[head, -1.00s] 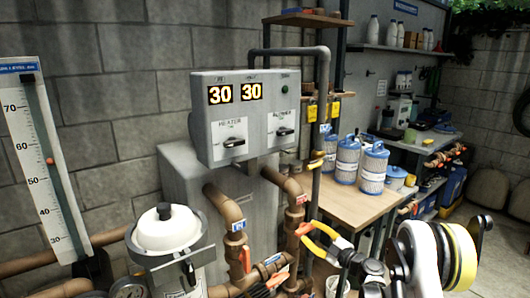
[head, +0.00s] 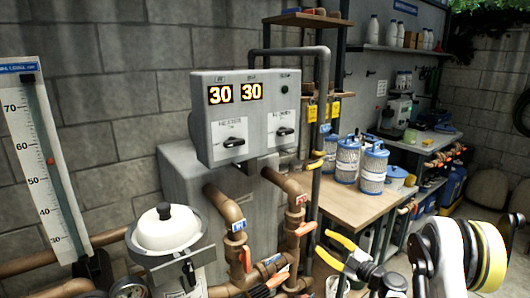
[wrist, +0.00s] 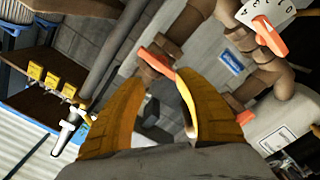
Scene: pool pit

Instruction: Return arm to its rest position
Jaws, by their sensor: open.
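My gripper (head: 321,243) has yellow fingers and is at the lower middle right of the head view, in front of the wooden bench. Its fingers are apart and nothing shows between them. In the wrist view, my gripper (wrist: 160,80) shows the same two yellow fingers spread, with pipes and orange handles beyond them. My arm reaches in from the lower right of the head view. Whether the fingers touch anything behind them is hard to tell, but they appear clear.
Brown pipes (head: 228,207) with orange handles stand left of my gripper. A grey control box (head: 245,118) reads 30 and 30. Blue-capped filter cartridges (head: 373,170) stand on the wooden bench (head: 340,205). A white-lidded pot (head: 167,229) is at lower left.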

